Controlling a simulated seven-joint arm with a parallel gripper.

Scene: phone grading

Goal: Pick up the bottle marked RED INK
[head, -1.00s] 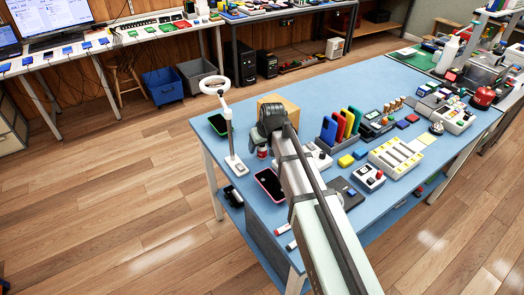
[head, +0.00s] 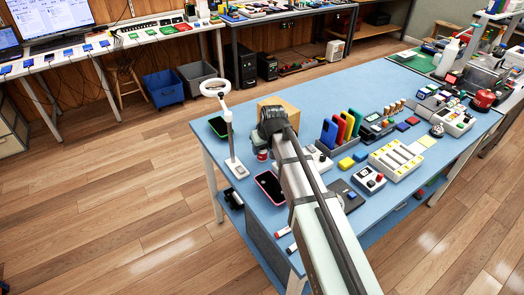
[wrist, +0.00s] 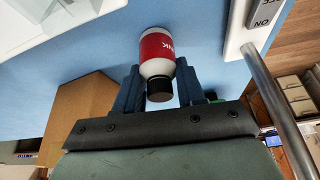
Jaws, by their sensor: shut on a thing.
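A small white bottle with a red label and a black cap (wrist: 158,55) is between the two fingers of my gripper (wrist: 159,86) in the wrist view. The letters "NK" show on the label; the rest of the wording is out of sight. My gripper is shut on the bottle, with one finger on either side near the cap end. In the head view the bottle (head: 262,155) shows as a small red and white patch just below my gripper (head: 268,137), over the blue table (head: 225,140). Whether its base touches the table cannot be told.
A ring lamp (head: 229,125) stands left of my gripper, and a cardboard box (head: 283,104) is behind it. A pink-edged phone (head: 269,186) lies in front. A rack of coloured phones (head: 340,132) and grey devices stand to the right. Free blue surface lies at the back.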

